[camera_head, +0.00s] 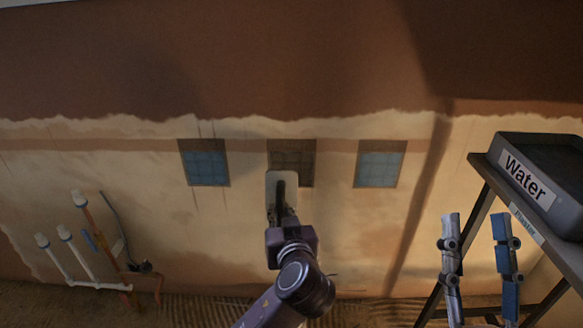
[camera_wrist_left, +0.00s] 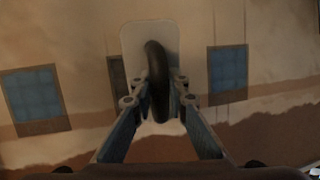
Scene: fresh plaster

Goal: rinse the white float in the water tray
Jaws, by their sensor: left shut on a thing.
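The white float (camera_head: 273,182) is a pale plate with rounded corners and a dark handle, held up in front of the plaster wall. My left gripper (camera_head: 281,212) is shut on its handle. In the left wrist view the float (camera_wrist_left: 133,42) has its handle side towards the camera, between the fingers of my left gripper (camera_wrist_left: 157,100). The black water tray (camera_head: 497,147), labelled "Water", stands on a stand at the right, well apart from the float. Its inside and water cannot be made out. My right gripper is not in view.
The wall has three square recesses; the left (camera_head: 205,163) and right (camera_head: 380,164) ones look blue, and the float partly covers the middle one. Pipes (camera_head: 85,248) stick out at lower left. A stand leg (camera_head: 480,214) and two blue-grey upright pieces (camera_head: 503,258) are below the tray.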

